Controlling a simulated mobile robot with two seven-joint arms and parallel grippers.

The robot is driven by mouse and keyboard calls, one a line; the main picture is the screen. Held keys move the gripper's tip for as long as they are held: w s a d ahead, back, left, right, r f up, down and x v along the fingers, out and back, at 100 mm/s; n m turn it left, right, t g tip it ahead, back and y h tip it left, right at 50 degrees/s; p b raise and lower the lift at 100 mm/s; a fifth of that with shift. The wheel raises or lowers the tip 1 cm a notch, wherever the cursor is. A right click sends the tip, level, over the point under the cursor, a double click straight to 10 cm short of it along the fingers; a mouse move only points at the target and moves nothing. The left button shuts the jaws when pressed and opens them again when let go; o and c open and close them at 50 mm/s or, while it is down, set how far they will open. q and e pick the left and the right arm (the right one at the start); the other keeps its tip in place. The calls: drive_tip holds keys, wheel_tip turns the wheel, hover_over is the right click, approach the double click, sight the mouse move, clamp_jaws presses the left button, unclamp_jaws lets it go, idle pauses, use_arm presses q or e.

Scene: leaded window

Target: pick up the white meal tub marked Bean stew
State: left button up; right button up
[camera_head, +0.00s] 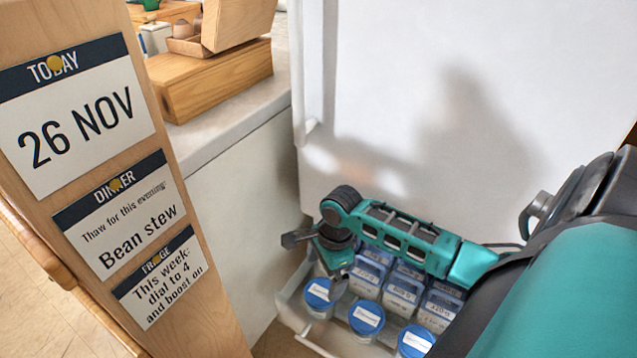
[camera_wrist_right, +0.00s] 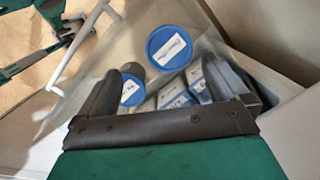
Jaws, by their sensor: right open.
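A pulled-out freezer drawer (camera_head: 290,300) holds white tubs with round blue lids along its near side, such as a left one (camera_head: 319,291), a middle one (camera_head: 366,317) and a right one (camera_head: 415,342). White labelled boxes (camera_head: 403,290) stand behind them. The labels are too small to read, so I cannot tell which tub is Bean stew. My right gripper (camera_head: 315,246) is open and empty above the drawer's left end. In the right wrist view, its fingers (camera_wrist_right: 166,88) frame a blue lid (camera_wrist_right: 130,92) and boxes (camera_wrist_right: 175,95); another blue lid (camera_wrist_right: 168,48) lies beyond.
A white door or panel (camera_head: 410,90) rises behind the drawer. At left stands a wooden board (camera_head: 215,300) with date and Bean stew notes (camera_head: 122,215). A counter (camera_head: 225,125) holds a wooden box (camera_head: 210,85). The drawer has a pale front handle (camera_head: 315,347).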

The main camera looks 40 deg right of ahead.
sight(321, 292)
drive_tip(key=f+b, duration=0.1)
drive_tip(key=f, duration=0.1)
drive_tip(key=w+f+m+b, duration=0.1)
drive_tip(key=f, duration=0.2)
drive_tip(key=d+f+m+b, duration=0.1)
drive_tip(key=f, duration=0.1)
drive_tip(key=shift+w+f+b, duration=0.25)
drive_tip(key=shift+w+b, duration=0.15)
wheel_tip(321, 292, down, 5)
drive_tip(key=b, duration=0.3)
drive_tip(key=shift+s+a+r, duration=0.1)
drive_tip(key=shift+a, duration=0.05)
drive_tip(key=shift+f, duration=0.2)
drive_tip(key=shift+r, duration=0.1)
drive_tip(key=c, duration=1)
drive_tip(key=shift+c, duration=0.3)
drive_tip(key=shift+r, duration=0.2)
